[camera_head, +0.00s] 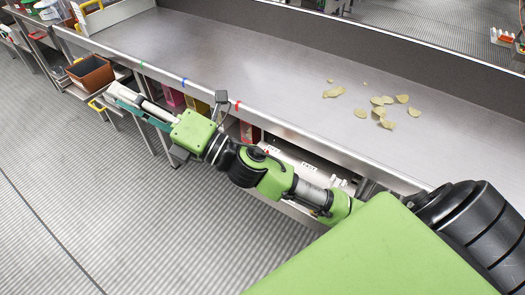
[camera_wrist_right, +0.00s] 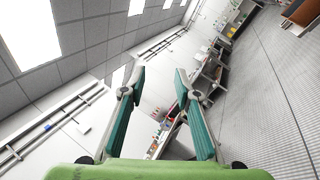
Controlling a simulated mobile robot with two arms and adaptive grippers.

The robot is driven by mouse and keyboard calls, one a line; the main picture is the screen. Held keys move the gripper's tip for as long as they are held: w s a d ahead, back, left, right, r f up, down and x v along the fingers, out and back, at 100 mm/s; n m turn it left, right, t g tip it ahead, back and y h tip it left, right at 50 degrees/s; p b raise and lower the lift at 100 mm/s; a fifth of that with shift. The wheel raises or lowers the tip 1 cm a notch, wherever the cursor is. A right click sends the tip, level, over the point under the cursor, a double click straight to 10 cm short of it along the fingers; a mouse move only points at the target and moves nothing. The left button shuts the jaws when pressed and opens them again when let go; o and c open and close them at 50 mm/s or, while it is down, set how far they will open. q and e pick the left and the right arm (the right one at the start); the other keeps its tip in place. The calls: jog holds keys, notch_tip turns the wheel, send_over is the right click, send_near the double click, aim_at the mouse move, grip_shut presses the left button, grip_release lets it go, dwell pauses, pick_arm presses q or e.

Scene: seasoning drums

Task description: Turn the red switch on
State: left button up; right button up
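I cannot clearly make out a red switch. A small red mark (camera_head: 237,104) sits on the front edge of the metal counter (camera_head: 225,50), in line with a blue mark (camera_head: 184,81) and a green mark (camera_head: 140,65); I cannot tell if any is a switch. My right gripper (camera_head: 128,98) is in front of the counter edge at the left, near a brown bin. In the right wrist view, my right gripper (camera_wrist_right: 160,78) is open, its two teal fingers wide apart with nothing between them. My left gripper is not in view.
Several pale chips (camera_head: 383,108) lie on the counter. The brown bin (camera_head: 91,73) stands on a lower shelf at the left. Boxes (camera_head: 198,104) sit under the counter behind my right arm. The grey floor (camera_head: 90,190) in front is clear.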

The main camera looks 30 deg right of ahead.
jog(key=s+a+n+g+y, duration=0.4)
jog(key=a+n+g+y, duration=0.4)
jog(key=n, duration=0.6)
notch_tip(320, 180, down, 11)
jog(key=s+d+n+g+h, duration=0.1)
jog(key=d+n+g+h, duration=0.2)
jog(key=n+g+h, duration=0.65)
jog(key=w+d+f+n+h, duration=0.1)
jog(key=d+f+n+h, duration=0.2)
jog(key=d, duration=0.5)
jog(key=w+d+f+n+h, duration=0.2)
jog(key=d+f+h, duration=0.15)
jog(key=d, duration=0.45)
jog(key=d+r+h, duration=0.1)
jog(key=d+h, duration=0.5)
jog(key=d, duration=1.1)
jog(key=shift+g, duration=0.25)
jog(key=f+p, duration=0.1)
jog(key=f, duration=0.8)
jog(key=f+p, duration=0.1)
jog(key=f, duration=0.3)
jog(key=shift+s+a+f+p, duration=0.1)
jog(key=shift+s+f+p, duration=0.2)
jog(key=shift+s, duration=0.1)
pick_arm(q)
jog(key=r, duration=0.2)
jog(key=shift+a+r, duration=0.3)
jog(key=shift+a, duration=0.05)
pick_arm(e)
jog(key=shift+c, duration=0.3)
